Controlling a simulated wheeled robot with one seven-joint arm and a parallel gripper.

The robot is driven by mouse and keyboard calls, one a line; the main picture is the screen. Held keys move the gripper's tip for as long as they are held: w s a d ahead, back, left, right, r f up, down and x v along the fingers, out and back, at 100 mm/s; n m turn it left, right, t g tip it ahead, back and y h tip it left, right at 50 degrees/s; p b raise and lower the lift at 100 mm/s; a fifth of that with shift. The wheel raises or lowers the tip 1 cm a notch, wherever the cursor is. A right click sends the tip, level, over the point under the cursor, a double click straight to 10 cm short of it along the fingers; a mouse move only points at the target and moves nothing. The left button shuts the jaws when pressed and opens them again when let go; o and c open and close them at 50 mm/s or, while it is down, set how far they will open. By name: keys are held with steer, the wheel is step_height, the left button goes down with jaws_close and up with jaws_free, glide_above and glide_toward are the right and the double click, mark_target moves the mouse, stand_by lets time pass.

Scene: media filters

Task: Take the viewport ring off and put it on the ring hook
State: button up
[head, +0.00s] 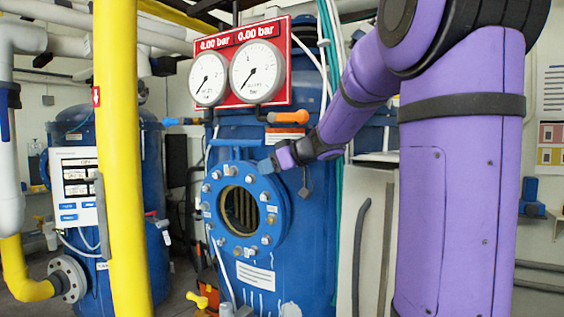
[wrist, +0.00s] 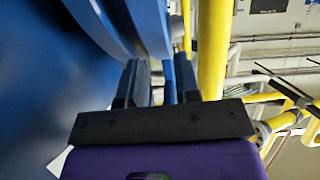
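The viewport ring (head: 276,232) is a blue flange with several bolts around a round window on the front of the blue filter vessel. It is seated on the vessel. My gripper (head: 267,165) is at the ring's upper right edge in the head view. In the wrist view, the two fingers of my gripper (wrist: 163,78) stand apart with a gap between them. A curved blue rim (wrist: 150,28) lies just beyond the fingertips, very near them; whether it touches them I cannot tell. I cannot make out the ring hook with certainty.
A red gauge panel (head: 243,62) with two dials sits above the ring. An orange-handled valve (head: 288,117) sticks out just above my gripper. A yellow pipe (head: 122,160) stands upright on the left. Cables run down the vessel's right side.

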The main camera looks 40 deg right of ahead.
steer(key=shift+x, duration=1.2)
jaws_close()
stand_by(0.6)
steer(key=shift+c, duration=2.1)
jaws_free()
steer(key=shift+r, duration=0.15)
jaws_close()
steer(key=shift+f, duration=0.25)
